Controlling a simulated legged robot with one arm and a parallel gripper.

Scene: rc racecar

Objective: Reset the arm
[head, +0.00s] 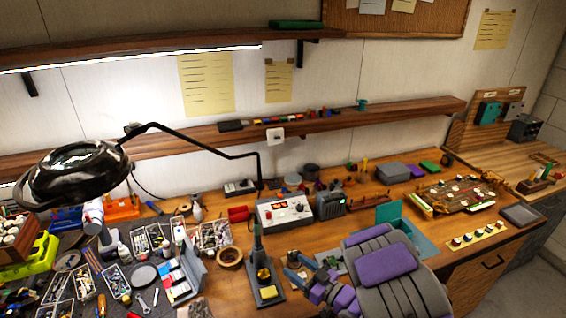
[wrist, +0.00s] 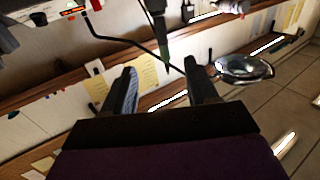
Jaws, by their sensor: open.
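My gripper (head: 297,268) is over the front of the workbench in the head view, to the right of the soldering iron stand (head: 265,280). My purple and grey arm is folded behind it at the lower right. In the wrist view my gripper (wrist: 160,85) shows two dark fingers spread wide apart, with nothing between them. The gripper appears above the bench and holds nothing.
A magnifier lamp (head: 80,170) hangs at the left over trays of small parts. A power supply (head: 284,212) stands behind the gripper. A tape roll (head: 230,256) lies at left. A teal holder (head: 397,219) and a circuit-like chassis (head: 458,195) are at right. A shelf (head: 340,122) runs behind.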

